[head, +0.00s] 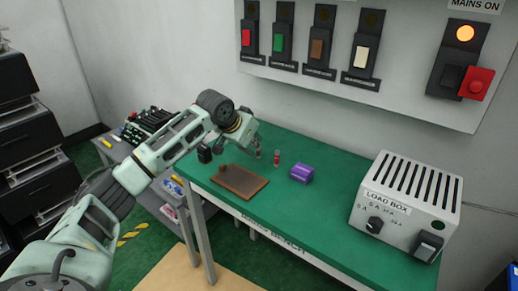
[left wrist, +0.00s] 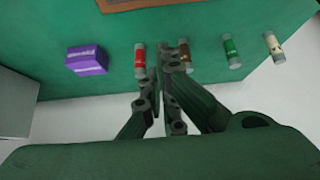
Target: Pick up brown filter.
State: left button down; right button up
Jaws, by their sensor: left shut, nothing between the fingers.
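The brown filter (left wrist: 185,57) is a small cylinder with pale grey end caps. It stands among similar coloured cylinders on the green bench, in the left wrist view. My left gripper (left wrist: 161,80) is shut and empty. Its fingertips show between the red cylinder and the brown filter, closer to the brown one; whether they touch it I cannot tell. In the head view my left gripper (head: 254,148) is over the back of the bench, and I cannot make out the brown filter there. My right gripper is not in view.
Beside the brown filter are a red cylinder (left wrist: 139,57), a green one (left wrist: 231,50) and a cream one (left wrist: 273,46). A purple box (head: 302,173), a brown board (head: 240,181) and the load box (head: 405,205) are on the bench. A switch panel (head: 420,105) is on the wall.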

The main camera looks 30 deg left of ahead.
pick_arm(q)
jog(key=x, duration=0.6)
jog(key=shift+f, duration=0.1)
jog(key=shift+p+x, duration=0.3)
jog(key=shift+x, duration=0.85)
jog(key=s+p, duration=0.1)
jog(key=s, duration=0.1)
jog(key=shift+s+a, duration=0.15)
jog(key=shift+s, duration=0.9)
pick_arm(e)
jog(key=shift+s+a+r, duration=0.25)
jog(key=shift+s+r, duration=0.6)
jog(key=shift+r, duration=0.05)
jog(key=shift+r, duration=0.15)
